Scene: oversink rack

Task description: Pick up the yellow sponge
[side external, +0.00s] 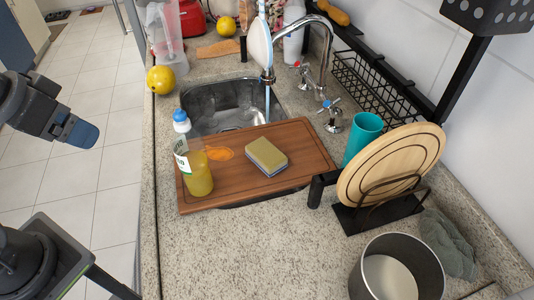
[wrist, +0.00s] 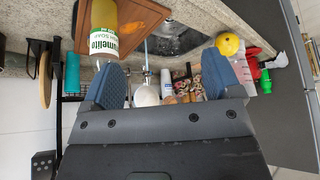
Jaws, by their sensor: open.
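The yellow sponge (side external: 266,157), with a bluish underside, lies flat on a brown wooden cutting board (side external: 220,192) in the side view. The board rests across the front part of the sink. A yellow soap bottle (side external: 193,160) with a blue cap stands on the board, left of the sponge. My gripper (side external: 82,133) is at the left, out past the counter edge and well away from the sponge. In the wrist view my gripper (wrist: 163,78) has its fingers wide apart with nothing held between them. I cannot make out the sponge in the wrist view.
The steel sink (side external: 225,103) and tap (side external: 325,50) lie behind the board. A teal cup (side external: 363,135), a round wooden board (side external: 390,165) in a rack and a pot (side external: 400,262) stand to the right. A yellow fruit (side external: 160,80) sits at the left edge. The front counter is clear.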

